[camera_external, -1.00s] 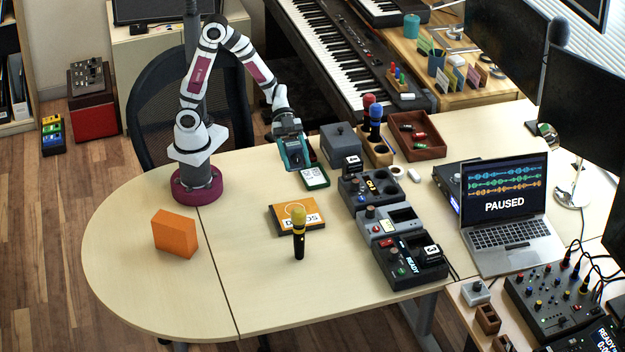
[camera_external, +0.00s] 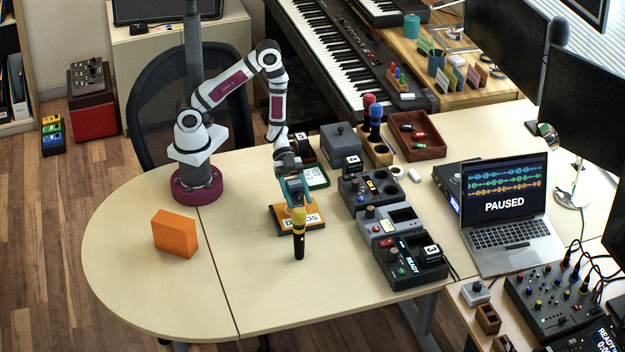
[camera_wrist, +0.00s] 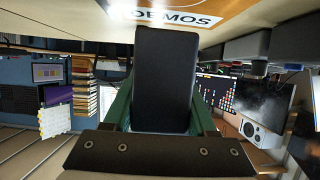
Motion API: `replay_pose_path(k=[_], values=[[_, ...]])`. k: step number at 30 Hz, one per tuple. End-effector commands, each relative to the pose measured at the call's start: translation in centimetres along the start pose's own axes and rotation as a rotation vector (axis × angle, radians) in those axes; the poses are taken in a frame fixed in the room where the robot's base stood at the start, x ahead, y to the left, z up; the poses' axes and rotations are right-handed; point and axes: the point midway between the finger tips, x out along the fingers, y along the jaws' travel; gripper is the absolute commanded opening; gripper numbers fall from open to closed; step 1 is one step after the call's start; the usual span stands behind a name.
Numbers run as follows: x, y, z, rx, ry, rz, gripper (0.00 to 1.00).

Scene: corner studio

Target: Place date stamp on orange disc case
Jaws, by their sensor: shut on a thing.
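The orange disc case (camera_external: 317,217) lies flat on the table, with a white label strip. In the wrist view the case (camera_wrist: 232,10) spans the top edge and its label reads DEMOS. My gripper (camera_external: 294,192), with teal fingers, points down over the back part of the case. In the wrist view it is shut on a dark block (camera_wrist: 164,80), which I take to be the date stamp. The block's far end is close to the case; I cannot tell whether they touch. In the external view the gripper mostly hides the held block.
A yellow-topped microphone (camera_external: 299,235) stands upright at the case's front edge, close to my gripper. An orange block (camera_external: 175,234) stands to the left. Dark pedals (camera_external: 409,262) line the right. The front table is clear.

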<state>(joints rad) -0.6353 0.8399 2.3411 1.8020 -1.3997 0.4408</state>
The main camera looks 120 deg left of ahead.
Motion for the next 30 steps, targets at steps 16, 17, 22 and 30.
replay_pose_path(k=[16,17,22,30], values=[[1.1,0.0,2.7,0.000,0.000,-0.001,0.64],[1.1,0.0,2.7,0.000,0.000,-0.001,0.70],[1.1,0.0,2.7,0.000,0.000,-0.001,0.87],[0.8,-0.1,2.4,0.000,0.000,-0.003,0.87]])
